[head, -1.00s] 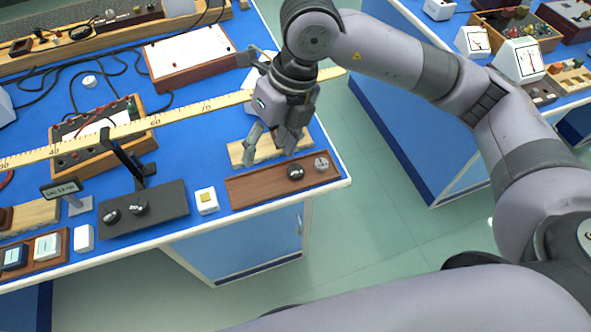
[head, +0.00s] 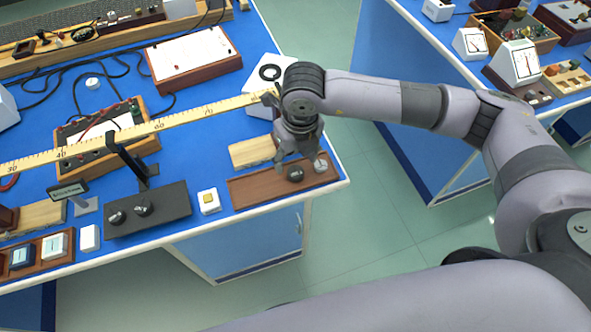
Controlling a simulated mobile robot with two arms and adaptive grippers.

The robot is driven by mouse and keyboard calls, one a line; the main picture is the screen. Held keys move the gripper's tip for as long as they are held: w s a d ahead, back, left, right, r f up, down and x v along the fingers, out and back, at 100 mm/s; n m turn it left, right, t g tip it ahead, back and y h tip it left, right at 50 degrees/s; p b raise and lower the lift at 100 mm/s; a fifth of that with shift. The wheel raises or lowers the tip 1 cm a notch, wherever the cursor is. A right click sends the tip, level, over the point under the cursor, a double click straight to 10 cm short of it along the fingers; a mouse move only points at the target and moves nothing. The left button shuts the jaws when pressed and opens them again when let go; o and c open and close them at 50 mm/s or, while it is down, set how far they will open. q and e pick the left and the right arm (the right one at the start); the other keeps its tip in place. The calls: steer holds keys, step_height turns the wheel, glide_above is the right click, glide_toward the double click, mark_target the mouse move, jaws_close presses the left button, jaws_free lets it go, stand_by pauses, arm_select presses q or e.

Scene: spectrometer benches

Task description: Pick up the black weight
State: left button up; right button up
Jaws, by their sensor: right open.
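A small round black weight (head: 295,174) sits on the brown wooden tray (head: 255,190) near the front right corner of the bench. A grey metal weight (head: 321,162) sits to its right on the same tray. My right gripper (head: 299,166) points down over the right part of the tray, open, with its fingers around or just above the black weight. I cannot tell whether they touch it. My left gripper is out of view.
A yellow ruler beam (head: 185,119) crosses the bench behind the tray. A light wooden block (head: 252,152) lies just behind the tray, and a white box with a yellow top (head: 208,201) stands to its left. The floor (head: 380,240) is clear to the right.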

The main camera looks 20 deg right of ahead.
mark_target(296, 171)
steer(key=shift+f, duration=0.4)
step_height(296, 171, down, 4)
steer(key=shift+d+r+p, duration=0.15)
steer(key=shift+r+p, duration=0.05)
steer(key=shift+p, duration=0.6)
steer(key=shift+w+f, duration=0.15)
steer(key=shift+f, duration=0.25)
jaws_close()
